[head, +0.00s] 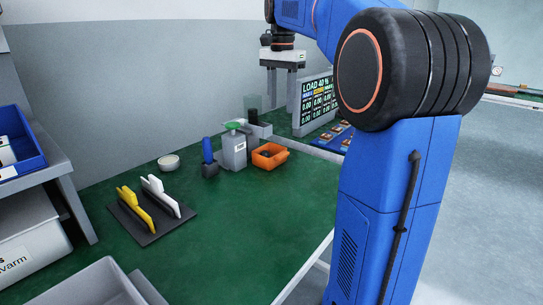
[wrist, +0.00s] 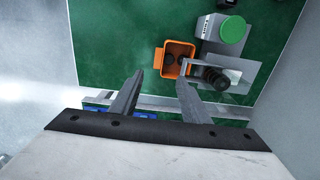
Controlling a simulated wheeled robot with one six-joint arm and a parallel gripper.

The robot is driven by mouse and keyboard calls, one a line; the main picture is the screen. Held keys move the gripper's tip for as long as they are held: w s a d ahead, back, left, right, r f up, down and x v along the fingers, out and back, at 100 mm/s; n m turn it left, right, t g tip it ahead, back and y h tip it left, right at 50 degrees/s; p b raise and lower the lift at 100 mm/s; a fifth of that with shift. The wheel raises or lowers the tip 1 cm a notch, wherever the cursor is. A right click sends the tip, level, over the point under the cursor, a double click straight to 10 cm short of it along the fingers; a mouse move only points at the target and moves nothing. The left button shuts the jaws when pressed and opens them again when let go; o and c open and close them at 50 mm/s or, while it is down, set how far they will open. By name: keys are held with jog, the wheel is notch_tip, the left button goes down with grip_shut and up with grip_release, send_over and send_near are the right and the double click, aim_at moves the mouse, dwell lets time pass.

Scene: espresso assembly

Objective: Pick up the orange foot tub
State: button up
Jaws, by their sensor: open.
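The orange foot tub (head: 270,156) is a small open box on the green bench, just right of a grey block-shaped device. In the wrist view the orange tub (wrist: 166,61) shows from above with dark round pieces inside. My gripper (wrist: 157,82) is open, its two grey fingers apart. In the wrist picture the tub lies between and beyond the fingertips, and nothing is held. The height gap between the fingers and the tub is hard to tell. In the head view the fingers are not clearly visible.
A grey device with a green top (wrist: 234,30) stands close beside the tub. A blue-handled tool (head: 208,158), a white bowl (head: 168,162) and a dark stand (head: 150,220) with yellow and white pieces are to the left. A display (head: 317,103) stands behind.

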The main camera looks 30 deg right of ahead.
send_over(282, 154)
jog(key=f, duration=1.1)
jog(key=shift+a+f, duration=0.15)
jog(key=shift+a, duration=0.2)
jog(key=shift+d+f, duration=0.15)
jog(key=shift+f, duration=1.2)
jog(key=shift+d+f, duration=0.1)
jog(key=shift+f, duration=1.25)
grip_shut()
